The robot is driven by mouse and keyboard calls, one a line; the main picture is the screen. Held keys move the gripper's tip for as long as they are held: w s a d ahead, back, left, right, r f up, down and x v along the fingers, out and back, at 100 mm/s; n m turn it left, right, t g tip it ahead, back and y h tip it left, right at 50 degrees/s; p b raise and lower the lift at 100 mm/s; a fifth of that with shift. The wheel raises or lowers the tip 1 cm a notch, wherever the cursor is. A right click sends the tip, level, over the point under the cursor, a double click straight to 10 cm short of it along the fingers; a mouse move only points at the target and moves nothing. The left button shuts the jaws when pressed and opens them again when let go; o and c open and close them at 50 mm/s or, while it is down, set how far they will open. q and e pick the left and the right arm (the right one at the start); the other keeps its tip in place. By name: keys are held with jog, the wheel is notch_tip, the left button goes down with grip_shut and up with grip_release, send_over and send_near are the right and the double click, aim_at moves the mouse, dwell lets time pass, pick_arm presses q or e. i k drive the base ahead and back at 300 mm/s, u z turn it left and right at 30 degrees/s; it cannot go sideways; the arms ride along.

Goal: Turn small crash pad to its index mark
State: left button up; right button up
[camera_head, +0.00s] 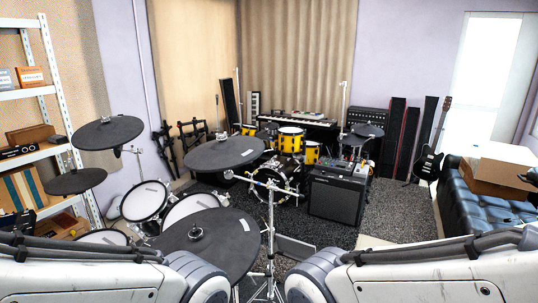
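Several dark round cymbal pads stand on the electronic drum kit at left and centre. A front pad (200,250) is closest, with a wing nut and a pale label near its right rim. A middle pad (215,153) has a pale label at right. An upper left pad (107,133) has a small pale label near its far rim. The smallest-looking pad (75,181) is lower at left, with no clear mark. I cannot tell which is the small crash pad, and no index mark is readable. My arm links show at the bottom; neither gripper is in view.
White drum pads (146,201) sit below the cymbal pads. A chrome stand (270,225) rises at centre. An amplifier (337,198), a yellow drum kit (291,138) and a keyboard are behind. Shelves (45,90) border the left, a sofa (480,205) the right.

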aim_at(211, 156)
jog(key=z, duration=0.25)
jog(key=i, duration=1.05)
jog(key=u, duration=0.45)
